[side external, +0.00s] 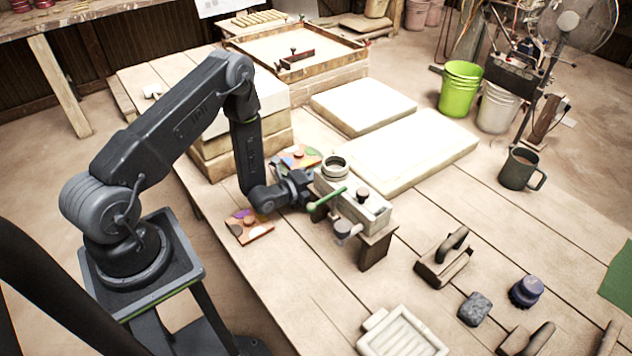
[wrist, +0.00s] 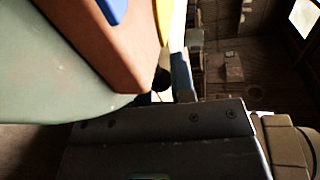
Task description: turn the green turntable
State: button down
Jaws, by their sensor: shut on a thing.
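A pale green rounded surface, which I take as the green turntable (wrist: 50,75), fills the left of the wrist view. A terracotta tile (wrist: 105,45) with blue and yellow pieces lies over it. My gripper (side external: 312,188) is low at the table, beside the grey press block (side external: 372,212). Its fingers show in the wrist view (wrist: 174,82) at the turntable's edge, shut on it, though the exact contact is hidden. A green lever (side external: 326,200) with a ball end stands close to my gripper.
Two inlaid terracotta tiles, one in front (side external: 250,227) and one behind (side external: 295,157), flank my gripper. White slabs (side external: 400,150) lie behind. A wooden-handled tool (side external: 443,262), a pale tray (side external: 402,335) and a mug (side external: 519,170) are to the right.

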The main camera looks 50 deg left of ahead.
jog(key=shift+w+n+y, duration=0.25)
jog(key=shift+n+y, duration=0.05)
jog(key=shift+y, duration=0.1)
jog(key=c, duration=1)
grip_release()
jog(key=s, duration=0.4)
jog(key=s+r, duration=0.1)
jog(key=s, duration=0.4)
jog(key=s+r, duration=0.1)
jog(key=s, duration=0.3)
jog(key=shift+s+d+r, duration=0.1)
jog(key=shift+s+r, duration=0.05)
jog(key=shift+s, duration=0.2)
